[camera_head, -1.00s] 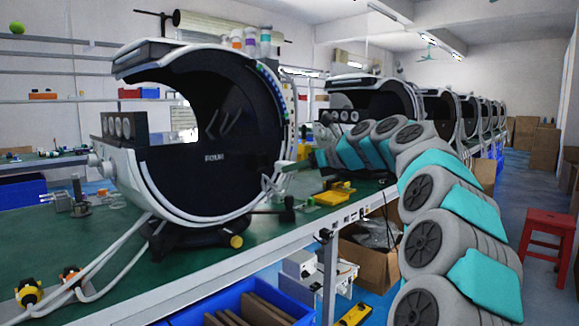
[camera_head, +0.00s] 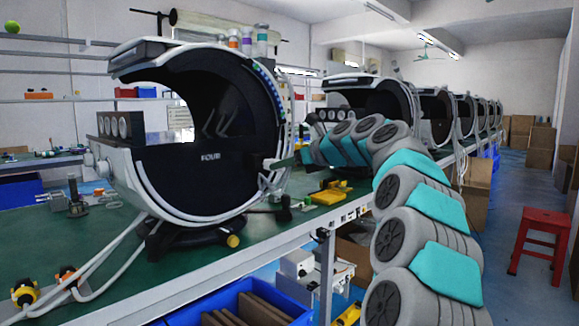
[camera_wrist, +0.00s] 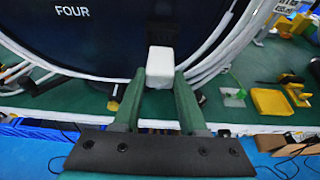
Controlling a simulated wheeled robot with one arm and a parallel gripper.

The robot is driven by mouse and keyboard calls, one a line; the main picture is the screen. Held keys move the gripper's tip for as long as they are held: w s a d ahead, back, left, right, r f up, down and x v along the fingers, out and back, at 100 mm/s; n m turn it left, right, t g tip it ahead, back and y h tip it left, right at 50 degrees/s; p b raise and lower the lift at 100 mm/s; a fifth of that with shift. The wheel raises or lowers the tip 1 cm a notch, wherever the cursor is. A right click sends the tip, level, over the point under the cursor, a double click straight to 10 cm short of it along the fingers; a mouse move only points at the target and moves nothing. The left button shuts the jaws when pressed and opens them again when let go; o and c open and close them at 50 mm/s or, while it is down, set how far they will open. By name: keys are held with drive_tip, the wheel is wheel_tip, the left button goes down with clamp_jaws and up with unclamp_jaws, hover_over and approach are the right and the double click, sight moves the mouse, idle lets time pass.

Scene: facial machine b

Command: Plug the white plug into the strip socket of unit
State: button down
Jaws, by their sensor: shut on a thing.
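The white plug (camera_wrist: 161,66) is a small white block between the tips of my green-fingered gripper (camera_wrist: 158,88) in the wrist view. My gripper is shut on it, and the plug stands out beyond the fingertips. In the head view my gripper (camera_head: 287,163) is at the right rim of the front round machine (camera_head: 205,160), above the green table.
A yellow tool (camera_head: 328,196) and small parts lie on the green table (camera_head: 270,238) right of the machine. White cables (camera_wrist: 228,45) run along the machine's rim, close to the plug. Blue bins (camera_head: 245,300) stand below. A red stool (camera_head: 541,240) stands on the aisle floor.

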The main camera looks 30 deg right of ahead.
sight(274, 160)
drive_tip(key=shift+w+a, duration=0.25)
drive_tip(key=shift+w, duration=0.4)
drive_tip(key=shift+w+a, duration=0.2)
drive_tip(key=shift+w, duration=0.4)
drive_tip(key=shift+w+a, duration=0.25)
drive_tip(key=shift+w, duration=0.4)
drive_tip(key=shift+w+r, duration=0.1)
drive_tip(key=shift+w, duration=0.05)
drive_tip(key=shift+c, duration=1.9)
unclamp_jaws()
drive_tip(key=shift+a, duration=0.1)
